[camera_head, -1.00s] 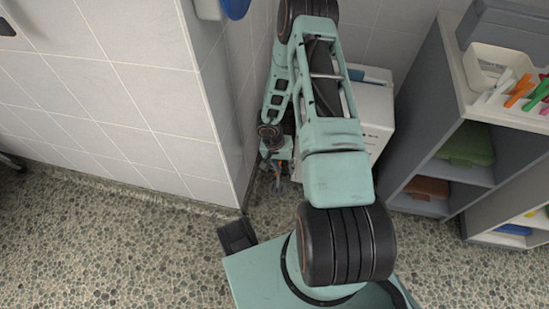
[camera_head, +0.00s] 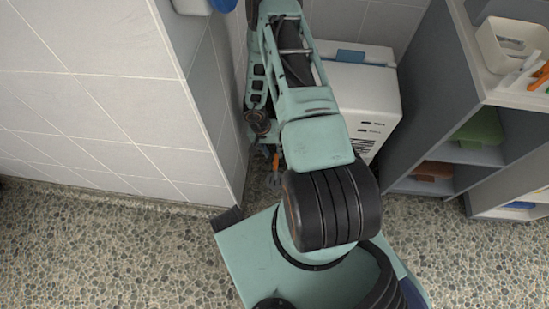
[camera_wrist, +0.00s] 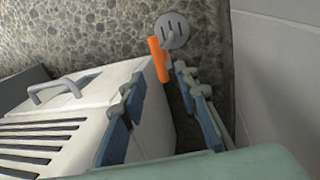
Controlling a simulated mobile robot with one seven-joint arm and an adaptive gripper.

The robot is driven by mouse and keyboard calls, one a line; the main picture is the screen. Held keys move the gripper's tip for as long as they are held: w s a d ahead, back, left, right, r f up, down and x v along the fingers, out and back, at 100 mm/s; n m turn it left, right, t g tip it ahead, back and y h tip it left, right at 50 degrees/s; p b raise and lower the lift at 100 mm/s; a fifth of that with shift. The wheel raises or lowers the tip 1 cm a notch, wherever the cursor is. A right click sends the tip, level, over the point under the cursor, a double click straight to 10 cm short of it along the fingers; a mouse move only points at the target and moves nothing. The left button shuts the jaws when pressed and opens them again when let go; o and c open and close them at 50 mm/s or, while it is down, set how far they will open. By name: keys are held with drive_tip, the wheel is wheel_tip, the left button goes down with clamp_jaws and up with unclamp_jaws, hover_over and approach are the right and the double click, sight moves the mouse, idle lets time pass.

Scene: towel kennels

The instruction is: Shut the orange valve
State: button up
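The orange valve (camera_wrist: 158,60) shows as an upright orange lever at the top middle of the wrist view, beside a round grey slotted plate (camera_wrist: 173,31) on the floor. In the head view a small bit of the orange valve (camera_head: 276,161) shows low by the wall corner, left of my arm. My gripper (camera_wrist: 160,78) is open and empty, with blue-grey fingers on either side. The lever's lower end appears in line with the gap between the fingertips; I cannot tell whether they touch. My arm hides the gripper in the head view.
A white vented cabinet (camera_head: 365,95) with a grey handle (camera_wrist: 60,92) stands close by the left finger. A tiled wall (camera_wrist: 280,70) is close on the right. Grey shelves (camera_head: 430,105) stand at right. The pebbled floor (camera_head: 120,240) in front is clear.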

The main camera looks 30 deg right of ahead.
sight(276, 159)
drive_tip(key=f, duration=0.1)
drive_tip(key=f+b, duration=0.1)
drive_tip(key=f, duration=0.2)
drive_tip(key=shift+s+d+f, duration=0.15)
drive_tip(key=shift+s+d, duration=0.05)
drive_tip(key=shift+d, duration=0.15)
drive_tip(key=shift+c, duration=0.4)
clamp_jaws()
